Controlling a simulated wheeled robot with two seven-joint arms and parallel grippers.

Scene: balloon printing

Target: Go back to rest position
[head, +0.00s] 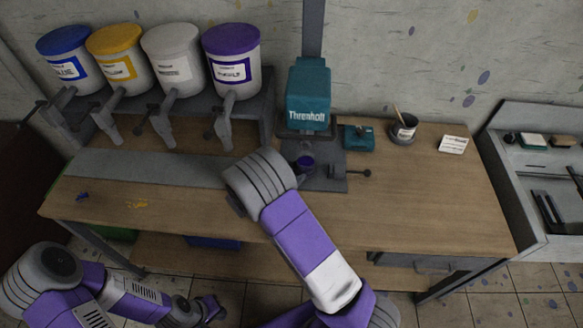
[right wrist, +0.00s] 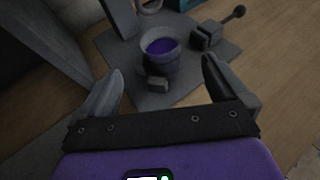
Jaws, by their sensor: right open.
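My right arm reaches over the table, and its wrist hides most of its gripper in the head view. In the right wrist view my right gripper (right wrist: 161,70) is open and empty. A small dark cup of purple paint (right wrist: 160,62) stands upright just beyond the fingertips, with clear gaps to both. The cup (head: 305,163) also shows in the head view, on the grey base plate of the teal printing machine (head: 308,95). My left gripper (head: 213,306) is low at the front, below the table edge; its fingers are too small to judge.
The wooden table (head: 420,205) is mostly clear on the right. Blue, yellow, white and purple paint buckets (head: 232,60) stand on a grey rack at back left, with taps in front. A dark pot (head: 403,130) and a white card (head: 453,144) sit at back right.

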